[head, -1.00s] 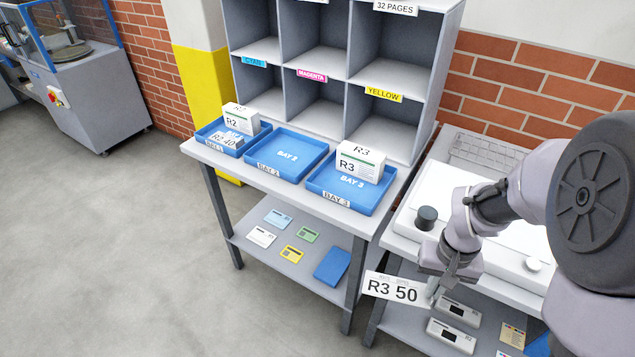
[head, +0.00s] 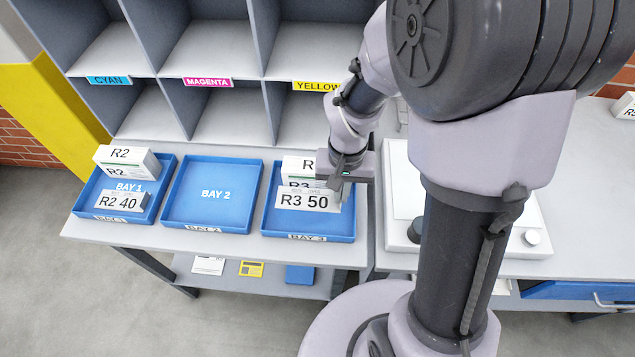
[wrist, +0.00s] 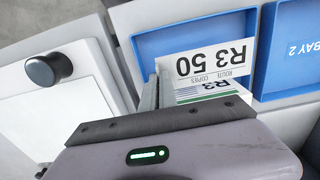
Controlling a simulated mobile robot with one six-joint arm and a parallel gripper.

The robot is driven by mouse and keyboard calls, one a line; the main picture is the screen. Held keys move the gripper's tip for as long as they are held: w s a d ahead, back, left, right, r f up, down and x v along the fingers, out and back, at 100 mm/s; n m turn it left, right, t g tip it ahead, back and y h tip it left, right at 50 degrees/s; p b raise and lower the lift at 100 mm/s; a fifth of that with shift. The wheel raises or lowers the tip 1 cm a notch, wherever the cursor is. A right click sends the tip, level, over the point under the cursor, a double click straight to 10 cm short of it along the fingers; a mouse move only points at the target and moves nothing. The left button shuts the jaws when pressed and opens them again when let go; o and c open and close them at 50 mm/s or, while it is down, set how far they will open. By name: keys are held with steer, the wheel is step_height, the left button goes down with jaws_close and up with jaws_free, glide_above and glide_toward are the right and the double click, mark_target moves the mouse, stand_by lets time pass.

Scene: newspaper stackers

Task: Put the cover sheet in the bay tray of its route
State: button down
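The white cover sheet (head: 306,201), printed "R3 50", is in my gripper (head: 338,184) in the head view. It also shows upside down in the wrist view (wrist: 208,64), where the gripper (wrist: 160,88) is shut on one end of it. The sheet is over the blue BAY 3 tray (head: 290,225); I cannot tell whether it touches anything below. A white block marked R3 (head: 298,166) stands in that tray, partly hidden by the sheet and gripper. The tray also shows in the wrist view (wrist: 150,45).
The BAY 1 tray (head: 83,200) holds an R2 block (head: 125,162) and an R2 40 sheet (head: 121,202). The BAY 2 tray (head: 212,208) is empty. Grey cubbyholes (head: 200,50) rise behind the trays. A white device with a dark knob (wrist: 48,69) is beside BAY 3.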

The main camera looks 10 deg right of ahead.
mark_target(339, 220)
steer(key=f, duration=0.2)
steer(key=f+b, duration=0.1)
steer(key=f, duration=0.1)
steer(key=s+f+b, duration=0.1)
steer(key=f, duration=0.2)
steer(key=shift+s+a+f, duration=0.1)
steer(key=c, duration=1.7)
jaws_free()
